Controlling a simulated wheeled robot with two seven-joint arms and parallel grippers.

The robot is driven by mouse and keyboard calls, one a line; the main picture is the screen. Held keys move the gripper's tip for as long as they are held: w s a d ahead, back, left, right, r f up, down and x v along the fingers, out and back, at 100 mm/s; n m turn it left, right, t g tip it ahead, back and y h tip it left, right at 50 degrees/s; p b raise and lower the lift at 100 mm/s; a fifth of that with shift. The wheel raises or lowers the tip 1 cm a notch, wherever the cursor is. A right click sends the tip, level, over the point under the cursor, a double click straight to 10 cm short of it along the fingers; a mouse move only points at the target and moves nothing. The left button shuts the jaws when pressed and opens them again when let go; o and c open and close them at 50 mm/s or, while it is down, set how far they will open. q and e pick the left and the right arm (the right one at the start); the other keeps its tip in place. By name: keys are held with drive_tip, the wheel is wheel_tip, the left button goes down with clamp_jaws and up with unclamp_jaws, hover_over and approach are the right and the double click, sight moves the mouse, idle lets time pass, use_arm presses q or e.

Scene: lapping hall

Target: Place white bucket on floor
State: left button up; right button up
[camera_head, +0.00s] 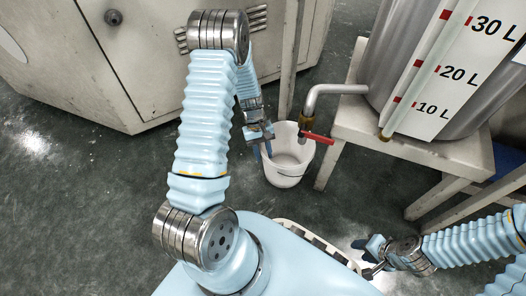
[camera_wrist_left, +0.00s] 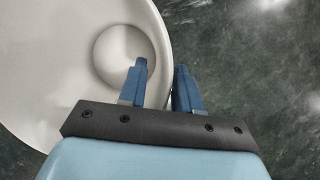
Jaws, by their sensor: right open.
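The white bucket (camera_head: 291,172) is upright below the tap, between the grey cabinet and the metal stand. It looks empty. My left gripper (camera_head: 266,147) is at the bucket's left rim. In the left wrist view, the bucket (camera_wrist_left: 50,60) fills the left side. Whether the bucket's base touches the floor (camera_head: 75,190) is hard to tell. My right gripper (camera_head: 370,258) is open and empty at the lower right.
A metal tank (camera_head: 379,60) with litre marks stands on a beige stand (camera_head: 352,115). Its tap (camera_head: 305,122) with a red handle (camera_head: 319,137) reaches out over the bucket. A grey cabinet (camera_head: 150,75) is behind. Open floor lies to the left.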

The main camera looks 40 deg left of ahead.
use_arm(q)
drive_tip(key=shift+w+a+r, duration=0.1)
drive_tip(key=shift+r, duration=0.4)
drive_tip(key=p+v, duration=0.3)
drive_tip(key=v, duration=0.8)
drive_tip(key=shift+a+r, duration=0.1)
idle(0.8)
